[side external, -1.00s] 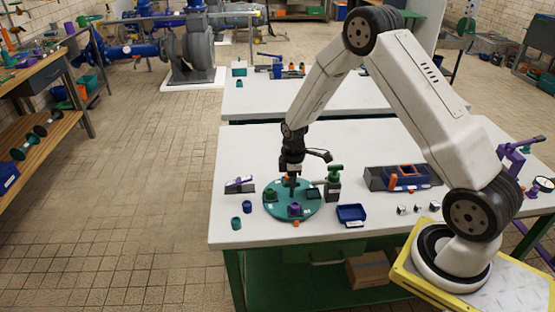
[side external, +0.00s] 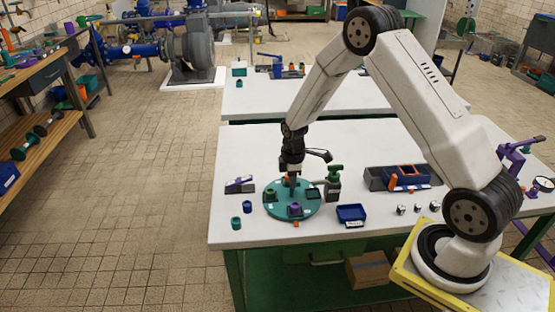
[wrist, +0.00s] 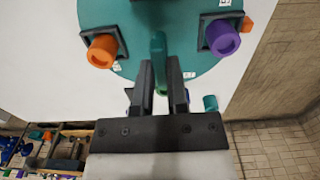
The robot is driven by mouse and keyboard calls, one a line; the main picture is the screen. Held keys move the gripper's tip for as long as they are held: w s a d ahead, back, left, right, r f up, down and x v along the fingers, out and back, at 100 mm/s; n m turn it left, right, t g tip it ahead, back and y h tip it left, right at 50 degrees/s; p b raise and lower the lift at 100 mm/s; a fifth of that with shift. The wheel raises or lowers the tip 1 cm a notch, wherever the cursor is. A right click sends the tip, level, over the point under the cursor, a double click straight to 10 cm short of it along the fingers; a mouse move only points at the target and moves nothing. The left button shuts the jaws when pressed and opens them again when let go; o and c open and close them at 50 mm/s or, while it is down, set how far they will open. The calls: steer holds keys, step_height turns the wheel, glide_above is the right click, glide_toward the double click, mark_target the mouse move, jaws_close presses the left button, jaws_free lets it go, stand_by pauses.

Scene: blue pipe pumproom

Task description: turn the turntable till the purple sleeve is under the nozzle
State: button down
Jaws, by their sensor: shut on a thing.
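The turntable (side external: 278,210) is a round teal disc on the white bench. The purple sleeve (side external: 295,209) sits in a dark square holder near its front rim; in the wrist view the purple sleeve (wrist: 222,38) is at the upper right. An orange sleeve (wrist: 102,50) sits in another holder at the upper left. My gripper (wrist: 160,75) is down at the disc, its two fingers closed around an upright teal peg (wrist: 158,48). A dispenser with a green top (side external: 334,180) stands at the disc's right; I cannot make out its nozzle opening clearly.
A small orange marker (side external: 296,224) lies at the disc's front rim, close to the purple sleeve. A blue tray (side external: 351,214) is to the right. Two small cylinders (side external: 236,223) and a grey block with a purple part (side external: 240,187) are to the left.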

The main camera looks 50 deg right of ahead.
steer(key=shift+n, duration=4.5)
steer(key=shift+r+n, duration=0.1)
steer(key=shift+n, duration=4.4)
steer(key=c, duration=0.6)
jaws_free()
steer(key=shift+c, duration=0.2)
